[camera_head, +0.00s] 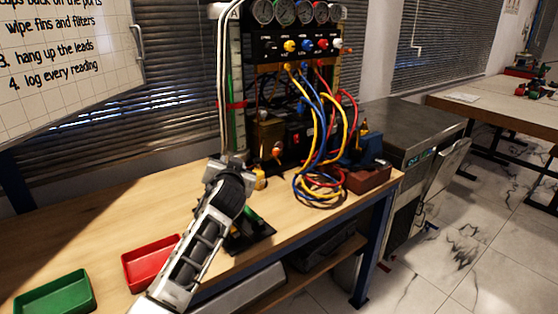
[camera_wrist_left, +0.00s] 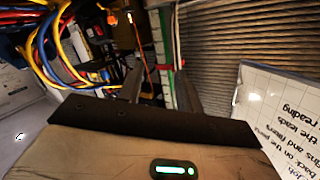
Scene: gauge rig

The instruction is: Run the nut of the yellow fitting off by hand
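My left gripper (camera_head: 236,160) is over the wooden bench in front of the gauge rig in the head view, at the end of my arm. In the left wrist view its two dark fingers stand apart (camera_wrist_left: 158,80), with nothing visible held between them. A small yellow piece (camera_head: 260,179) shows just right of the gripper in the head view; I cannot tell if it is the yellow fitting, and no nut can be made out. A yellow knob (camera_head: 290,46) sits on the rig's black panel. My right gripper is not in view.
The gauge rig (camera_head: 292,45) has several gauges and hanging hoses; yellow, blue and red hoses (camera_head: 320,185) coil on the bench's right end. A red tray (camera_head: 151,262) and a green tray (camera_head: 55,294) lie at the left. Bare bench (camera_head: 120,205) is free behind them.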

